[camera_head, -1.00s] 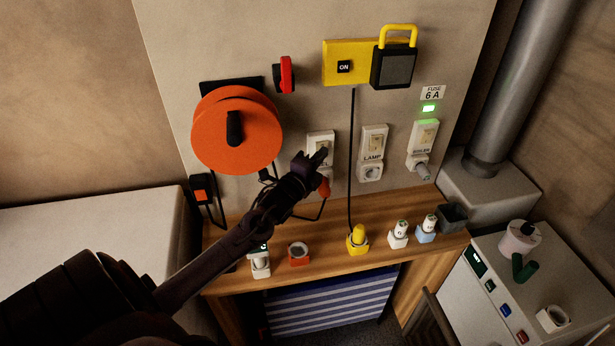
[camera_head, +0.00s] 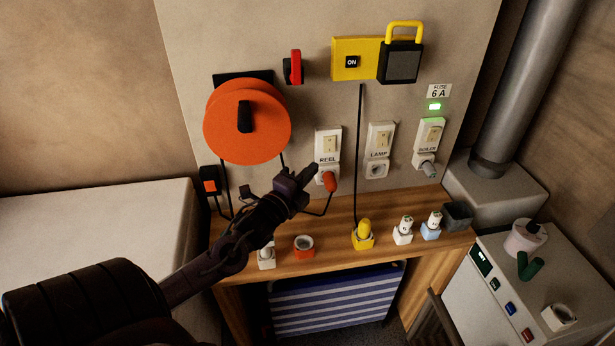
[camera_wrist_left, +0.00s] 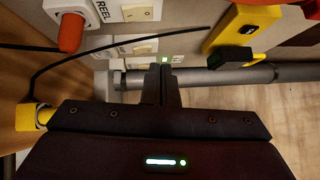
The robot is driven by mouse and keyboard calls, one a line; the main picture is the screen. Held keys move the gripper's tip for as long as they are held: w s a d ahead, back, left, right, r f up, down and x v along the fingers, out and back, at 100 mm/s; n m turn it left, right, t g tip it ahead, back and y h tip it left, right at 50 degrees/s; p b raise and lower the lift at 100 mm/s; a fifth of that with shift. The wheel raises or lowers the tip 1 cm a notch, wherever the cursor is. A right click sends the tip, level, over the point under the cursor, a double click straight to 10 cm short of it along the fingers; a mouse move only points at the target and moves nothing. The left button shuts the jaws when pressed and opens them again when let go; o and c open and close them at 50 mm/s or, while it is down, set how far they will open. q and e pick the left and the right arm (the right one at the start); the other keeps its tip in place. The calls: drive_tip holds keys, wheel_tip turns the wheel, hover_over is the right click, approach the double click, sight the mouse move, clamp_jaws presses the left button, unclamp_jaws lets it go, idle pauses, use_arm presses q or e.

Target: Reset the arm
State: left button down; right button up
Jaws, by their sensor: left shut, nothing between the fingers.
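My left gripper (camera_head: 312,172) is shut and empty in the head view, in front of the wall panel, just left of the orange plug (camera_head: 330,182) in the REEL outlet. Its shut fingers also show in the left wrist view (camera_wrist_left: 160,80). The REEL switch (camera_head: 328,143) sits above that plug and is clear of the fingers in the head view. The plug also shows at the upper left of the left wrist view (camera_wrist_left: 71,33). My right gripper is not in view.
An orange cable reel (camera_head: 247,125) hangs on the panel, with a red lever (camera_head: 294,67) beside it. LAMP (camera_head: 381,140) and BOILER (camera_head: 429,134) switches are further right. A wooden shelf (camera_head: 335,254) below carries several small sockets and plugs. A white cabinet (camera_head: 510,305) stands at right.

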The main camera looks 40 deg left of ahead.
use_arm(q)
drive_tip(key=shift+s, duration=0.25)
idle(0.4)
